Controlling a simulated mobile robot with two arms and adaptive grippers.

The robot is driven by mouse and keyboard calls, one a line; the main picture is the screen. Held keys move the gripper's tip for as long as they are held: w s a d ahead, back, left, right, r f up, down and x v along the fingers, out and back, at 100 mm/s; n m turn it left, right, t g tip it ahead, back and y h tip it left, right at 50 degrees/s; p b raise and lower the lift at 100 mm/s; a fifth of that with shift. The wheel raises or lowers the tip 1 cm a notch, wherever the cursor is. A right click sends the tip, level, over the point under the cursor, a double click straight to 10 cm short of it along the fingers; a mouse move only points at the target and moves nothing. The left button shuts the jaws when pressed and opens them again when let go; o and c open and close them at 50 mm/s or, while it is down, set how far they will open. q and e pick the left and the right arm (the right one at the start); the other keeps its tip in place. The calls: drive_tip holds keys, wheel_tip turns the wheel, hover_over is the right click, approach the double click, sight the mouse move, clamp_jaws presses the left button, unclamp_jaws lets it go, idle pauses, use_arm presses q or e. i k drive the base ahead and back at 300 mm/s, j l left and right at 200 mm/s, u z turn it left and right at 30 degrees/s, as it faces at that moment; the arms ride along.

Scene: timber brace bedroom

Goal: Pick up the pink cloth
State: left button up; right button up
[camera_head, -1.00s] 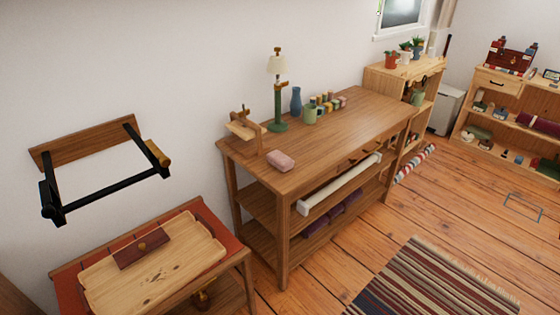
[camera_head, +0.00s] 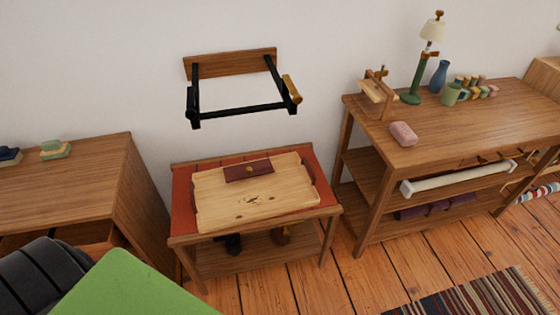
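The pink cloth (camera_head: 403,133) looks like a small, thick folded block. It lies near the front left corner of the wooden workbench (camera_head: 450,135), at the right of the head view. Nothing covers it. A wooden stand (camera_head: 378,94) is behind it, and a green mug (camera_head: 452,94) is further back to its right. Neither of my grippers shows in this view.
A low table (camera_head: 182,215) with a wooden tray (camera_head: 215,205) and a dark red case (camera_head: 248,170) stands below a black wall rack (camera_head: 240,110). A wooden cabinet (camera_head: 75,170) is at left. A green panel (camera_head: 135,285) and black ribbed object (camera_head: 45,275) fill the lower left.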

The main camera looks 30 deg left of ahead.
sight(401, 132)
drive_tip(key=i+u, duration=0.25)
drive_tip(key=i, duration=0.3)
drive_tip(key=i+l+u, duration=0.25)
drive_tip(key=i, duration=0.25)
drive_tip(key=i+j, duration=0.05)
drive_tip(key=j, duration=0.05)
